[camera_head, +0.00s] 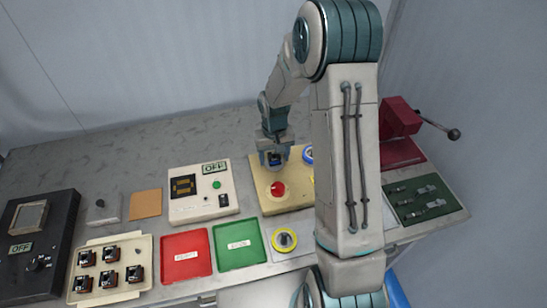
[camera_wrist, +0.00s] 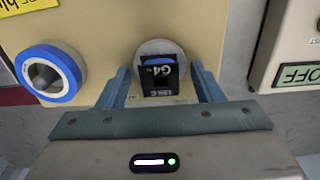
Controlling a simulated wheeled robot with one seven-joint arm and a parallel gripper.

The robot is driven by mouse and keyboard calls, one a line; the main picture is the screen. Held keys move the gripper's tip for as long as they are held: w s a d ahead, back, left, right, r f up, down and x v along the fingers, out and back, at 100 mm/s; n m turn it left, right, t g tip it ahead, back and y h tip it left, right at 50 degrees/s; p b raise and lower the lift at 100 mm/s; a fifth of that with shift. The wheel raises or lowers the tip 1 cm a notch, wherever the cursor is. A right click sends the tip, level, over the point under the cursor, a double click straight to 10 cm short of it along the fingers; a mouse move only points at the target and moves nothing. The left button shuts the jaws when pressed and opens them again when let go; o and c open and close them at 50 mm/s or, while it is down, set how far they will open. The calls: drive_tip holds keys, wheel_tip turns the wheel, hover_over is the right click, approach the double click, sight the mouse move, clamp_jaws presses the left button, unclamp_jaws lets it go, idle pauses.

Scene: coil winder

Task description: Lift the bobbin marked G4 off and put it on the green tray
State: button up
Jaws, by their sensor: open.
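The bobbin marked G4 (camera_wrist: 160,78) is black with a blue winding, and stands on a round grey seat on the beige winder (camera_wrist: 110,50). My gripper (camera_wrist: 160,88) is open, with one finger on either side of the bobbin. In the head view my gripper (camera_head: 275,158) is over the back of the beige winder (camera_head: 296,206), which has a red button. The bobbin is mostly hidden there by the fingers. The green tray (camera_head: 229,260) lies empty except for a white label, in front and left of the winder.
A red tray (camera_head: 180,274) lies left of the green one. A blue-rimmed ring (camera_wrist: 52,75) is beside the bobbin. A white box reading OFF (camera_head: 203,204) stands left of the winder. A yellow spool (camera_head: 284,240) is right of the green tray. A red press (camera_head: 402,135) stands far right.

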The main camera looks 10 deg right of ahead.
drive_tip(key=c, duration=1.1)
drive_tip(key=shift+c, duration=0.2)
drive_tip(key=shift+r, duration=0.5)
drive_tip(key=r, duration=0.1)
drive_tip(key=r+b, duration=0.1)
drive_tip(key=r, duration=0.1)
drive_tip(key=shift+d+r, duration=0.2)
drive_tip(key=shift+d, duration=0.1)
drive_tip(key=s+d+r+b, duration=0.2)
drive_tip(key=d+r, duration=0.4)
drive_tip(key=d, duration=0.4)
drive_tip(key=shift+s+d+r, duration=0.3)
drive_tip(key=shift+s, duration=0.45)
